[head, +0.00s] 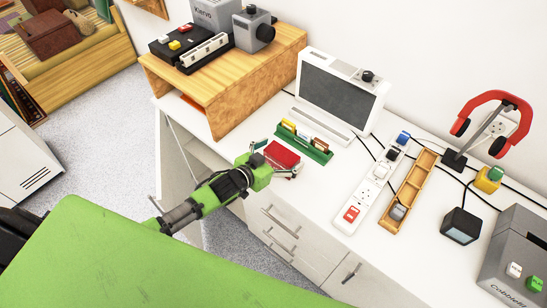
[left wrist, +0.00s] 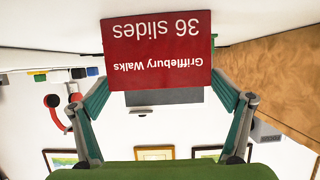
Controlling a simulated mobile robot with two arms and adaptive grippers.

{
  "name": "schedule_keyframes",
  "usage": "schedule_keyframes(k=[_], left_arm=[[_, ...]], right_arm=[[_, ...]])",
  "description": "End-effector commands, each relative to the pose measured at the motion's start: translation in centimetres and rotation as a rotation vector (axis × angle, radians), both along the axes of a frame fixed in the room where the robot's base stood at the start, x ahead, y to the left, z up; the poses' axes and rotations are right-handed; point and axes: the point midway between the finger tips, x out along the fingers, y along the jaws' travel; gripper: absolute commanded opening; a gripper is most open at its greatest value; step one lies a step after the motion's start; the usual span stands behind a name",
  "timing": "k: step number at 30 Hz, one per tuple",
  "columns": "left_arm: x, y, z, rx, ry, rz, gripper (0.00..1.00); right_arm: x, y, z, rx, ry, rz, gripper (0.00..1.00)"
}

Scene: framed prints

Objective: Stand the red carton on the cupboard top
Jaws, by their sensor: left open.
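The red carton (head: 283,154) lies on the white desk top near its front edge, in front of a green slotted holder. In the left wrist view the carton (left wrist: 157,50) shows upside-down white lettering, "Grifflebury Walks 36 slides". My left gripper (head: 274,161) is open, its fingers on either side of the carton. In the left wrist view the gripper (left wrist: 163,92) has one finger at each side of the carton's near end; I cannot tell whether they touch it. A low white cabinet (head: 22,155) stands at the far left, its top partly showing. My right gripper is out of view.
The green holder (head: 305,148) with small items and a grey screen (head: 338,95) stand behind the carton. A wooden stand (head: 205,100) is at the left, a power strip (head: 367,190) and wooden tray (head: 410,190) at the right. Open floor lies between cabinet and desk.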

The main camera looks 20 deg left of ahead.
Motion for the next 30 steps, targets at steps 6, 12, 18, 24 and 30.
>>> schedule_keyframes(k=[6, 12, 18, 24, 30], left_arm=[[-2.9, 1.0, 0.9, 0.002, 0.005, -0.001, 0.93], [-6.6, 2.4, 2.4, 0.002, 0.006, 0.0, 0.93], [-9.2, 3.3, 3.7, 0.001, 0.004, 0.0, 0.93], [-10.2, 3.7, 4.3, 0.001, 0.002, 0.0, 0.93], [-10.3, 3.8, 4.4, 0.001, 0.002, 0.0, 0.93]], right_arm=[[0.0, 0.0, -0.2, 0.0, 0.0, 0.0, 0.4], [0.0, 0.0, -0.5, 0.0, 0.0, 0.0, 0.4], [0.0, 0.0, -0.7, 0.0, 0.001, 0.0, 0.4], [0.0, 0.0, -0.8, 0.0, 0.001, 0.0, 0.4], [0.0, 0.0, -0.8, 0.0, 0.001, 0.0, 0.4]])
